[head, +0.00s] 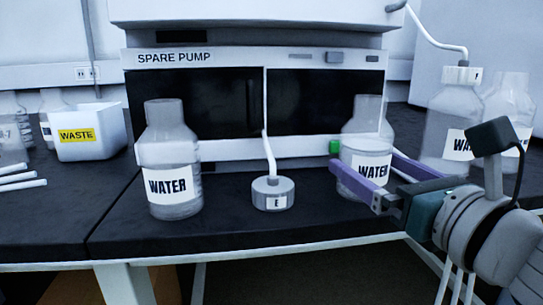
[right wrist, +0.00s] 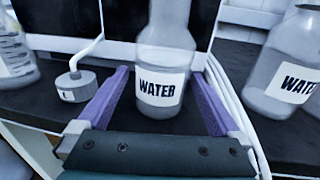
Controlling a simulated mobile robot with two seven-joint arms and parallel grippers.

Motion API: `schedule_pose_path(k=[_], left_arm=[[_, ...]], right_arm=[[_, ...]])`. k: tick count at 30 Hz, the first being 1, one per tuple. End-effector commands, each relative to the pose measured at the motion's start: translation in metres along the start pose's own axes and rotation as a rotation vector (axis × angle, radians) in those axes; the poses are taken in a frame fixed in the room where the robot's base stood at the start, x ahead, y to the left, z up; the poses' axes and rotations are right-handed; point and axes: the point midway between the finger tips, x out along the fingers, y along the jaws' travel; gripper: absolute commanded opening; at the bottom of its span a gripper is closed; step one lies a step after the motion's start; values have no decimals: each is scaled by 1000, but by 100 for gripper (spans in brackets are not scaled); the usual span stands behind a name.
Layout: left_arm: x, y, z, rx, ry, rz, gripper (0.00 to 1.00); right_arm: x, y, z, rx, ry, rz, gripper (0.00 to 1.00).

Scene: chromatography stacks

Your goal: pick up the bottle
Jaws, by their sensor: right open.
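A clear bottle labelled WATER (head: 368,141) stands upright on the dark bench in front of the pump's right side. My right gripper (head: 364,160) reaches in from the right, open, with its purple fingers at the bottle's sides. In the right wrist view the same bottle (right wrist: 163,52) stands between the two spread fingers (right wrist: 160,76), with gaps visible on both sides. In the head view the near finger hides part of its lower body. Another WATER bottle (head: 168,153) stands at the pump's left front. My left gripper is not in view.
A grey cap labelled E (head: 273,194) with a white tube sits between the two front bottles. More bottles (head: 452,112) stand close at the right. The SPARE PUMP unit (head: 230,58) is directly behind. A white WASTE bin (head: 95,148) is at the left.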

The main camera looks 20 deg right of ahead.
Motion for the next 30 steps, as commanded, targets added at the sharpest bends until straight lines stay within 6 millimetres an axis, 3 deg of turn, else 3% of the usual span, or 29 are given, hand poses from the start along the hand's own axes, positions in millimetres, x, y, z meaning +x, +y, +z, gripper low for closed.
schedule_pose_path(k=[5,13,23,30], left_arm=[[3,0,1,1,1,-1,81],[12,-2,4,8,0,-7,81],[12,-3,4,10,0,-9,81],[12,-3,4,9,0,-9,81]], right_arm=[[13,-1,-1,-1,0,-1,100],[50,-3,-1,2,-1,-1,100],[58,-3,-1,3,3,-1,100],[58,-3,-1,3,2,-1,74]])
